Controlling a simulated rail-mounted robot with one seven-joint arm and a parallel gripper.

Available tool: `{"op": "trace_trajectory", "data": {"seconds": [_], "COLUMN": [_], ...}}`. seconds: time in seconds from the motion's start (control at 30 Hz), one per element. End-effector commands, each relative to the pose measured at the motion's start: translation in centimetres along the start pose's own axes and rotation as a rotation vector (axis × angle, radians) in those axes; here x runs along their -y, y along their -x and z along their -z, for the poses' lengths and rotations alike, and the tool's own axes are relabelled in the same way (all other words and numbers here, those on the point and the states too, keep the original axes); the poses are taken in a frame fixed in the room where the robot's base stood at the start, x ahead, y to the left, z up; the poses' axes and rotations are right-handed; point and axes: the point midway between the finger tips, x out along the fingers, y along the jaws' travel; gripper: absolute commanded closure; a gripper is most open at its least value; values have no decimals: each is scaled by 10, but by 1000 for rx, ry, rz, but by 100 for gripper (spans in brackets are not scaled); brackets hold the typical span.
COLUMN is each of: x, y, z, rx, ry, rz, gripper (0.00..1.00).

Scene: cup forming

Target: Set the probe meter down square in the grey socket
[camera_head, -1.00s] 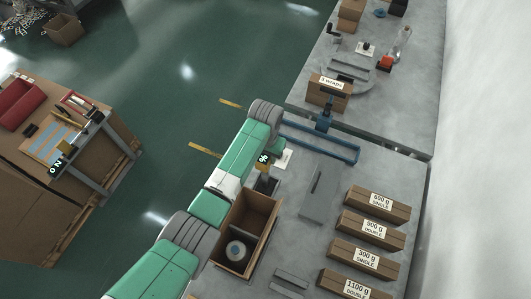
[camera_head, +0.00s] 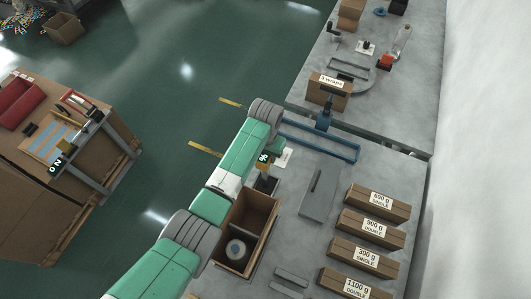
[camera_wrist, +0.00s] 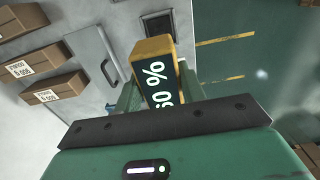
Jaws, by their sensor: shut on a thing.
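The probe meter (camera_head: 263,166) is a yellow block with a dark display face and pale characters. In the wrist view the meter (camera_wrist: 155,60) shows a "%" reading between my fingers. My gripper (camera_wrist: 160,92) is shut on it. The grey socket (camera_head: 266,186) appears as a small dark grey holder just below the meter in the head view, beside the wooden box. In the wrist view the socket (camera_wrist: 158,21) lies beyond the meter's far end. I cannot tell whether the meter touches it; part of the meter is hidden by my gripper.
An open wooden box (camera_head: 265,215) with a round roll inside stands close by. A flat grey plate (camera_head: 319,192) lies to the right, and labelled brown boxes (camera_head: 371,227) line the bench's right side. A blue frame (camera_head: 320,140) stands behind.

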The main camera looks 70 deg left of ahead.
Motion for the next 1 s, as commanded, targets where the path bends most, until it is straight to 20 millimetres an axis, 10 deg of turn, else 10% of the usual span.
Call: {"op": "trace_trajectory", "data": {"seconds": [0.17,0.2,0.3,0.6,1.0], "x": [0,0,0,0,-1], "y": [-5,-5,-5,-1,68], "z": [-1,-2,-1,-1,-1], "rx": [0,1,1,0,-1], "ry": [0,1,0,0,0], "rz": [0,0,0,-1,0], "gripper": [100,52,35,35,35]}}
